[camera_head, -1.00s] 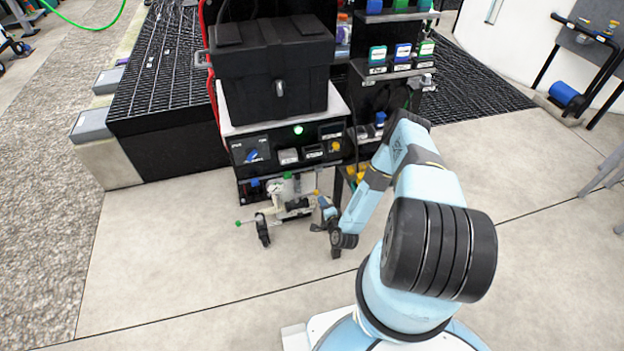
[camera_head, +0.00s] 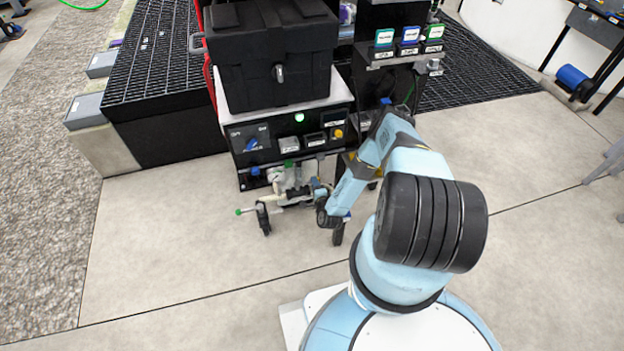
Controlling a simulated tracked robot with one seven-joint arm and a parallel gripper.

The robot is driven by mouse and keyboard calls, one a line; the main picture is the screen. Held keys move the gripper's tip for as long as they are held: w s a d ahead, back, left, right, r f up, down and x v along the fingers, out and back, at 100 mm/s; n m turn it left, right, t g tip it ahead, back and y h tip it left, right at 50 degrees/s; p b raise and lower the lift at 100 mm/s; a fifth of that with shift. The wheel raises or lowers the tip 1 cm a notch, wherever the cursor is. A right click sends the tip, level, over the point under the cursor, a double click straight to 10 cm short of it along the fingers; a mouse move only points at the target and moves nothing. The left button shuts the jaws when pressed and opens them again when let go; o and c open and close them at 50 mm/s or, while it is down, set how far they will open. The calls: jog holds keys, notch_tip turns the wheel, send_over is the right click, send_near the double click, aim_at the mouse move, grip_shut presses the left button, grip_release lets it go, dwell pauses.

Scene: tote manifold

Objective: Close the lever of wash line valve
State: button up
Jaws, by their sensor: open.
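A small pipe and valve assembly (camera_head: 287,180) sits low at the front of the black equipment cart. It has pale pipes, a green-topped part (camera_head: 289,163), a blue handle (camera_head: 255,171) and a thin rod ending in a green knob (camera_head: 239,212). I cannot tell which of these is the wash line valve lever. My gripper (camera_head: 318,196) is open at the right end of the assembly, close to its pipes. Its fingers are small and partly hidden by my own wrist, and I cannot tell whether they touch anything.
Above the assembly is a control panel (camera_head: 292,140) with a lit green button, under a black case (camera_head: 270,60). Labelled blue and green units (camera_head: 410,38) stand on a shelf at right. Black grating (camera_head: 150,60) lies behind left. The concrete floor in front is clear.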

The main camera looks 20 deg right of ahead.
jog(key=shift+w+f, duration=0.25)
jog(key=shift+w, duration=1)
jog(key=shift+w+f, duration=0.2)
jog(key=shift+w, duration=1)
grip_shut()
jog(key=shift+s, duration=0.1)
